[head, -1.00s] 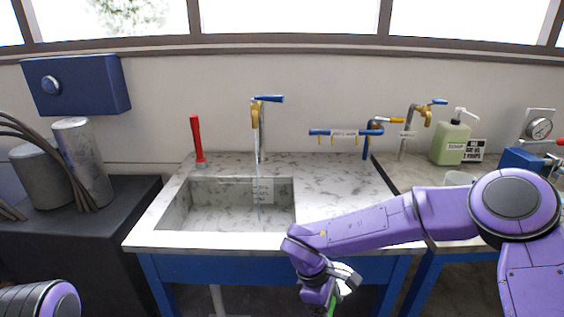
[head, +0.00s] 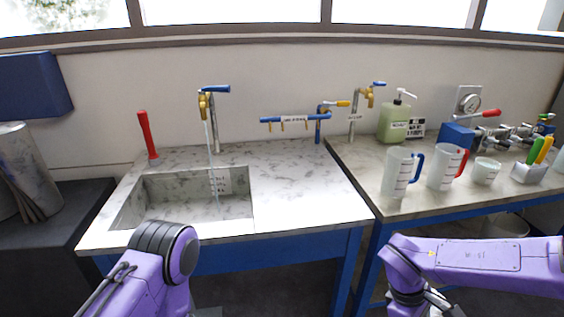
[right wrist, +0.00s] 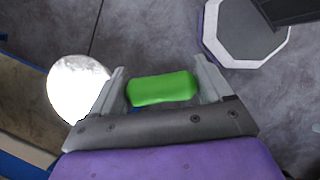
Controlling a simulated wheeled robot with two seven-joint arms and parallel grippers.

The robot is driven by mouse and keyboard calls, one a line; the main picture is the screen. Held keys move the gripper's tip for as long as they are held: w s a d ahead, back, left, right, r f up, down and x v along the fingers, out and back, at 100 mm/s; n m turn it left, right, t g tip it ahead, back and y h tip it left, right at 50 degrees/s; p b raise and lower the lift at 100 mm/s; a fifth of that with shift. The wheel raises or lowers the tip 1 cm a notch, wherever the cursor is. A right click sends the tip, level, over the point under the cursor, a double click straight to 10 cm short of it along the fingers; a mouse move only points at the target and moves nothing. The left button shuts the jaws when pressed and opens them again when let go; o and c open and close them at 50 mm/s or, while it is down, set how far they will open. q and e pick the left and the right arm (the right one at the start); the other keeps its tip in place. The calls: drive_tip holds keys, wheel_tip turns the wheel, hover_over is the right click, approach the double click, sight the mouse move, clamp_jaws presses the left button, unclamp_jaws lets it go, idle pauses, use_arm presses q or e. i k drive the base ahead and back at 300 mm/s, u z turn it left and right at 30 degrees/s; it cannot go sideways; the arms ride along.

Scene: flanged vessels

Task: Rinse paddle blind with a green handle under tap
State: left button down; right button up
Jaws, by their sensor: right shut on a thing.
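My right gripper (right wrist: 160,78) is shut on the green handle (right wrist: 162,89) of the paddle blind. A bright round metal plate (right wrist: 78,90) shows beyond the left finger in the right wrist view. Its join with the handle is hidden by the finger. In the head view my right gripper is at the bottom edge, right of the sink table and mostly cut off. The tap (head: 206,104) with a blue lever stands behind the sink (head: 185,198). A thin water stream (head: 210,142) falls from it into the sink.
A red-handled tool (head: 147,135) stands left of the tap. A blue pipe rack (head: 295,119) is to its right. The right bench holds a soap bottle (head: 394,122), a clear jug with a blue handle (head: 397,172) and one with a red handle (head: 444,166). The marble counter (head: 300,190) is clear.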

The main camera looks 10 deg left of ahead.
sight(221, 89)
drive_tip(key=k, duration=0.35)
drive_tip(key=u, duration=0.75)
drive_tip(key=i, duration=0.5)
drive_tip(key=z, duration=0.05)
